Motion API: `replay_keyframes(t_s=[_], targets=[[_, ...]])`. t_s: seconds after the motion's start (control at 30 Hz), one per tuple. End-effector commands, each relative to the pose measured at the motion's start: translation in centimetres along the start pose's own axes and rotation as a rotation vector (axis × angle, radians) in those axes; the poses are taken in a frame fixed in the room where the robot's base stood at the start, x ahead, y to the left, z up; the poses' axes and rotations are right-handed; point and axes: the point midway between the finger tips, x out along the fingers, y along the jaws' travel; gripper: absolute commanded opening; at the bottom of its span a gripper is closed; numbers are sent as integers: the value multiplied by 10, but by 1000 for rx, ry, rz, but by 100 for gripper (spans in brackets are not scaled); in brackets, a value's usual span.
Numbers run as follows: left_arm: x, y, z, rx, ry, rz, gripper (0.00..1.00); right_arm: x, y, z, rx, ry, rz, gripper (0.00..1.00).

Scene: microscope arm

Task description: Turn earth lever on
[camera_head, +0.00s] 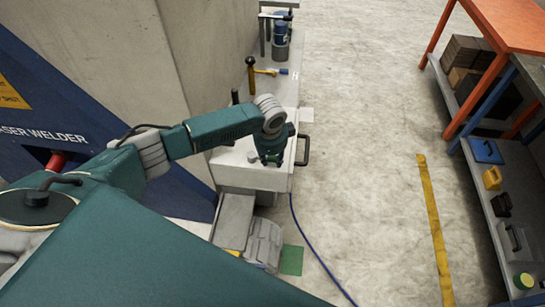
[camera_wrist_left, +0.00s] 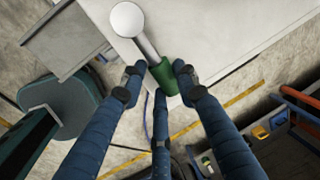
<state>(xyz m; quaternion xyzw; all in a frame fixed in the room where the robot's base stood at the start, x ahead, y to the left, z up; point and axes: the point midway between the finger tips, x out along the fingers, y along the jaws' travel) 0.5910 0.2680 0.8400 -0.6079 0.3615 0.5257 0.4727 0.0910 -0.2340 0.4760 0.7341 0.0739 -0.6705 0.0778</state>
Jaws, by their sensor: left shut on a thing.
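The earth lever has a green grip (camera_wrist_left: 166,70), a metal rod and a round pale knob-like end, seen at the top of the left wrist view. My left gripper (camera_wrist_left: 158,80) has its fingers on both sides of the green grip and is shut on it. In the head view my left gripper (camera_head: 270,158) is over the pale cabinet top, and the lever is largely hidden by it. A small pale round part (camera_head: 252,157) shows just left of the gripper. My right gripper is in neither view.
The pale cabinet (camera_head: 245,178) has a dark handle (camera_head: 303,150) on its right side. A bench behind holds a blue canister (camera_head: 281,32) and a hammer-like tool (camera_head: 250,75). A blue cable (camera_head: 315,255) crosses the floor. Open floor lies to the right, before shelves (camera_head: 508,225).

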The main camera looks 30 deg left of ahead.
Motion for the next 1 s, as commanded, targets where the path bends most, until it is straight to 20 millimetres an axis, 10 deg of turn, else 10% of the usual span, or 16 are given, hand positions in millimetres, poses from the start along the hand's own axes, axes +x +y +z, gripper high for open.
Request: replay_keyframes(t_s=[0.1,0.13,0.23,0.63,1.0], targets=[[1,3,-1,2,0,6,0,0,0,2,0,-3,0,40],[1,3,-1,2,0,6,32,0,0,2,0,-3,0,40],[1,3,0,2,-1,5,50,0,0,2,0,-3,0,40],[-8,0,0,0,0,0,50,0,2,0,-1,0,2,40],[-81,0,0,2,1,-1,50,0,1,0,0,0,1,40]])
